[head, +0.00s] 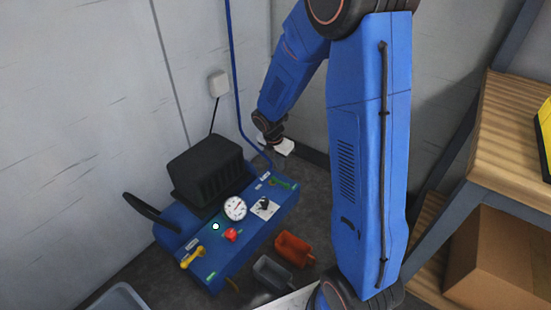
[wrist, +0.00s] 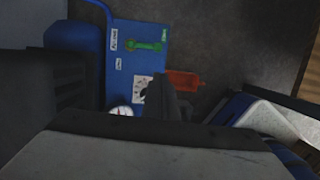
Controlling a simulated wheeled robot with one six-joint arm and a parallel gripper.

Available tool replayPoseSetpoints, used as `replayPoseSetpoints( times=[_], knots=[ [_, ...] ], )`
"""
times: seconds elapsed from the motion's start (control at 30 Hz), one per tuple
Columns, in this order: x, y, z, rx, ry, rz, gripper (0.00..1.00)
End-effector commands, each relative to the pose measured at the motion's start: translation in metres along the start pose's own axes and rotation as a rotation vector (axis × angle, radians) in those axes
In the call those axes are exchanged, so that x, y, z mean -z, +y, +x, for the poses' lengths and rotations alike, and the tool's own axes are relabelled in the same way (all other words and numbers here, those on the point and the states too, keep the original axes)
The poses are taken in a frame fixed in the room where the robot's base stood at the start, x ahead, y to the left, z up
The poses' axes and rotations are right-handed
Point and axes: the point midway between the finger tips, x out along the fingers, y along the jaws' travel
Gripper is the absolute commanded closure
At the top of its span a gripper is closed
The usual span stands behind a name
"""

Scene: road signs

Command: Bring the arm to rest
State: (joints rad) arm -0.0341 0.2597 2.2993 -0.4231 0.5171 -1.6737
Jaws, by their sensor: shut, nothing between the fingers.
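My blue arm fills the middle of the head view, bent at the top, with its forearm hanging down on the left. My gripper (wrist: 166,97) is shut and empty in the wrist view. It is above the blue panel (head: 216,258), apart from it as far as I can tell. The panel bears a round gauge (head: 235,208), a red knob (head: 231,235), a yellow handle (head: 192,258), a black knob (head: 264,203) on a white plate and a green lever (head: 281,183). The lever also shows in the wrist view (wrist: 144,46). My gripper's fingertips are hard to make out in the head view.
A black ribbed block (head: 205,169) stands at the panel's back. An orange bin (head: 294,249) and a grey bin (head: 272,272) are in front. A wooden shelf (head: 513,130) with a cardboard box (head: 510,262) stands right. Pale walls close off the back and left.

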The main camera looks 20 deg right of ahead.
Motion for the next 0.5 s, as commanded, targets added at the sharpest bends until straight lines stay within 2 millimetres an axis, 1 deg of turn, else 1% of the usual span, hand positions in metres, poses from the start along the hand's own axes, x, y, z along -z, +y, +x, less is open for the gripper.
replayPoseSetpoints(
  times=[0.17,0.27,0.37,0.5],
  knots=[
    [0.0,0.0,0.0,0.0,0.0,0.002,1.0],
    [-0.001,-0.002,-0.006,-0.005,-0.002,0.03,1.0],
    [-0.002,-0.009,-0.023,-0.016,-0.006,0.104,1.0],
    [-0.002,-0.024,-0.058,-0.042,-0.009,0.279,1.0]
  ],
)
